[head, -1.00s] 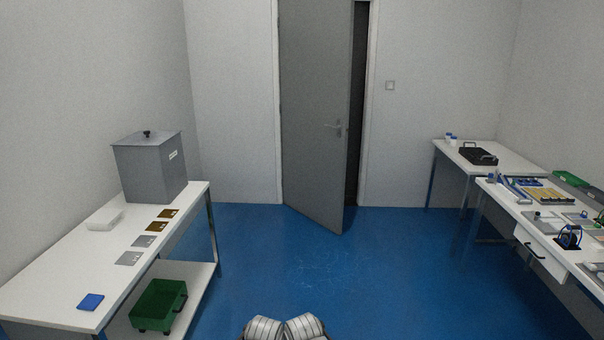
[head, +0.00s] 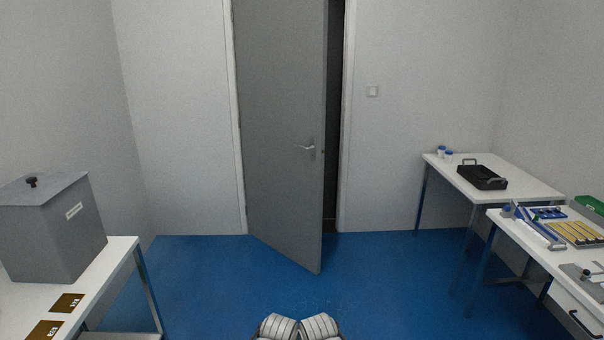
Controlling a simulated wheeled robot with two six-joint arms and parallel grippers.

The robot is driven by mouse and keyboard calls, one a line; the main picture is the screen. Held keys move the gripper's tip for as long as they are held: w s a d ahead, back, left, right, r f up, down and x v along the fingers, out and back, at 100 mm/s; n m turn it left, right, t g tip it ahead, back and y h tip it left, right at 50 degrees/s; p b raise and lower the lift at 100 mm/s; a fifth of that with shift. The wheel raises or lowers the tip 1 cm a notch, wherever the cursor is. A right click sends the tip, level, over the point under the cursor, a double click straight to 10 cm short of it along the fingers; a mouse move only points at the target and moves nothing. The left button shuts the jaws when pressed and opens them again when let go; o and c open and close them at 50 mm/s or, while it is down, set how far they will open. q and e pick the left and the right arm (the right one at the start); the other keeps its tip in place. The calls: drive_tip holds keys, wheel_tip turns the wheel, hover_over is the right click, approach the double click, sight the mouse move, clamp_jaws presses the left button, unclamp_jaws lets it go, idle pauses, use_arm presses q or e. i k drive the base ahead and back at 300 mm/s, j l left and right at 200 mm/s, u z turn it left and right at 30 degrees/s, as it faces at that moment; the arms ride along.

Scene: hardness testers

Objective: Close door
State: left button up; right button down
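The grey door (head: 278,130) stands ajar in the back wall, straight ahead in the head view. It is hinged on its left side and its free right edge swings out into the room. A dark gap (head: 333,120) shows between that edge and the right side of the white frame (head: 348,130). The silver lever handle (head: 308,149) is near the free edge. Two pale rounded parts of my own body show at the bottom centre, well short of the door. Neither gripper can be made out in this view.
A table with a grey lidded box (head: 52,228) is at the left. At the right are a table with a black tray (head: 482,177) and a workbench with tools (head: 540,228). The blue floor (head: 215,285) ahead is clear.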

sight(281, 47)
drive_tip(key=i, duration=1.85)
drive_tip(key=i+u, duration=0.2)
drive_tip(key=i, duration=0.3)
drive_tip(key=i+l+u, duration=0.2)
drive_tip(key=i, duration=0.3)
drive_tip(key=i+l+u, duration=0.2)
drive_tip(key=i, duration=0.3)
